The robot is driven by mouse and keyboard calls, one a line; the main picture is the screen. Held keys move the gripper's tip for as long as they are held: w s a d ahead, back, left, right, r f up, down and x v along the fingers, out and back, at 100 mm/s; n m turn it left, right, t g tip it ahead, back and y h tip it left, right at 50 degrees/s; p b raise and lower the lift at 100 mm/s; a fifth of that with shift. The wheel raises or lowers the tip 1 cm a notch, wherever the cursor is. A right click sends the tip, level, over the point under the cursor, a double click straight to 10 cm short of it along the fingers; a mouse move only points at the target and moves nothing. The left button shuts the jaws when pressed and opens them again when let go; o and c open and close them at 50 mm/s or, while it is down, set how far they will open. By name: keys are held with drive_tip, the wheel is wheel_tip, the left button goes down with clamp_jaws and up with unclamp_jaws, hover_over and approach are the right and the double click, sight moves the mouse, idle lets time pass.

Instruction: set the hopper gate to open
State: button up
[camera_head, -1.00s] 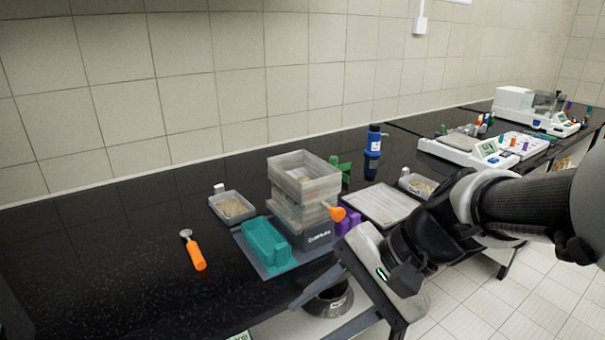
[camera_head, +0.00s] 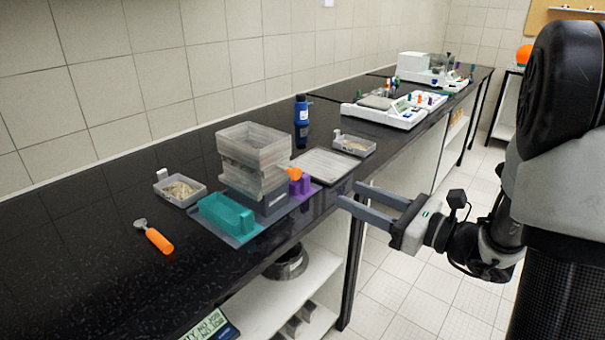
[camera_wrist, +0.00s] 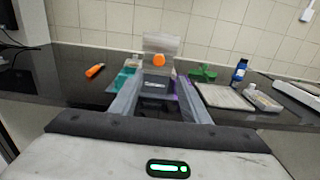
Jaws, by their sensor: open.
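The sieve shaker (camera_head: 268,200) stands on the black counter, a dark grey base under a stack of clear grey trays (camera_head: 252,150). An orange knob or lever (camera_head: 292,174) sticks out from its front; it also shows in the wrist view (camera_wrist: 159,60). I cannot tell for sure that this is the hopper gate, or its setting. My gripper (camera_head: 349,192) is open and empty, to the right of the shaker near the counter's front edge. In the wrist view its fingers (camera_wrist: 157,92) point at the shaker, with the orange part centred above them, apart from it.
A teal bin (camera_head: 226,214) and a purple part (camera_head: 301,185) flank the shaker. A shelf (camera_head: 280,290) is below; floor is free in front.

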sight(298, 174)
drive_tip(key=b+x, duration=0.1)
drive_tip(key=x, duration=1.5)
drive_tip(key=shift+w+a, duration=0.1)
drive_tip(key=shift+a, duration=0.1)
